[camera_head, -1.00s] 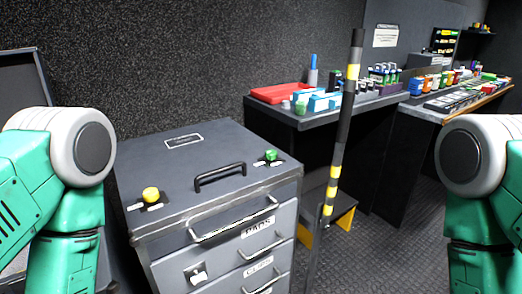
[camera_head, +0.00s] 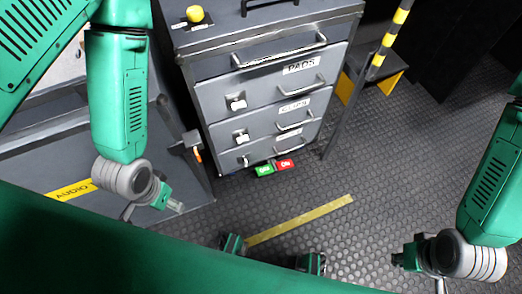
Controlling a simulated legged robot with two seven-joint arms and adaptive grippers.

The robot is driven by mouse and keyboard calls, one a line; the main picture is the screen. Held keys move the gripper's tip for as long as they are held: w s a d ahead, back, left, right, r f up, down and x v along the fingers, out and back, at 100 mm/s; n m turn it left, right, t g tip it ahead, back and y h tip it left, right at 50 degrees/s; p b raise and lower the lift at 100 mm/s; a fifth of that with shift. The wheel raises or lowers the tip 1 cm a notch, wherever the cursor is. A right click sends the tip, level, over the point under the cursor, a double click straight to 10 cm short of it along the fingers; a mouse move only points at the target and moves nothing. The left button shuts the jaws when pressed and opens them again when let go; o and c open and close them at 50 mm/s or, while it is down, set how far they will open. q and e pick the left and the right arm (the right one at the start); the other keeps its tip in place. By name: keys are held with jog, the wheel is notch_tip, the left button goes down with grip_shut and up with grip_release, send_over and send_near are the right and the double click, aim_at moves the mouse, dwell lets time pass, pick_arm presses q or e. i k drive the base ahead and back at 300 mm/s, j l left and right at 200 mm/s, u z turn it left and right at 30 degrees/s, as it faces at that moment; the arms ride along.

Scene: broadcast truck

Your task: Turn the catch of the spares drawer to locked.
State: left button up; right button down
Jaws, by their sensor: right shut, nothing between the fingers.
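A grey drawer cabinet (camera_head: 215,95) stands ahead of me. Its drawers are stacked, with labels reading PADS (camera_head: 301,67) and CLIPS (camera_head: 294,105); the lowest label (camera_head: 288,134) is too small to read, so I cannot confirm which is the spares drawer. White catches sit at the left of the drawer fronts: upper (camera_head: 237,102), middle (camera_head: 241,137) and lowest (camera_head: 244,160). The setting of the lowest catch is unclear. My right gripper (camera_head: 402,259) is shut and empty, low at the right, apart from the cabinet. My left gripper (camera_head: 174,204) is low left of the cabinet, its fingers unclear.
A green tag (camera_head: 265,170) and a red tag (camera_head: 285,165) show at the cabinet's foot. A grey unit marked AUDIO (camera_head: 73,190) stands at left. A striped pole (camera_head: 385,50) and yellow-edged step (camera_head: 390,80) are right. Patterned floor (camera_head: 400,160) is clear, with a yellow strip (camera_head: 300,220).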

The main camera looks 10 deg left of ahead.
aim_at(279, 142)
jog(key=i+l, duration=0.2)
jog(key=l, duration=0.15)
jog(key=i+l, duration=0.45)
jog(key=l, duration=0.3)
jog(key=i+l+u, duration=0.15)
jog(key=l+u, duration=0.2)
jog(key=i+l+u, duration=0.15)
jog(key=l+u, duration=0.2)
jog(key=i+l+u, duration=0.1)
jog(key=l+u, duration=0.3)
jog(key=j+u, duration=0.1)
jog(key=u, duration=0.15)
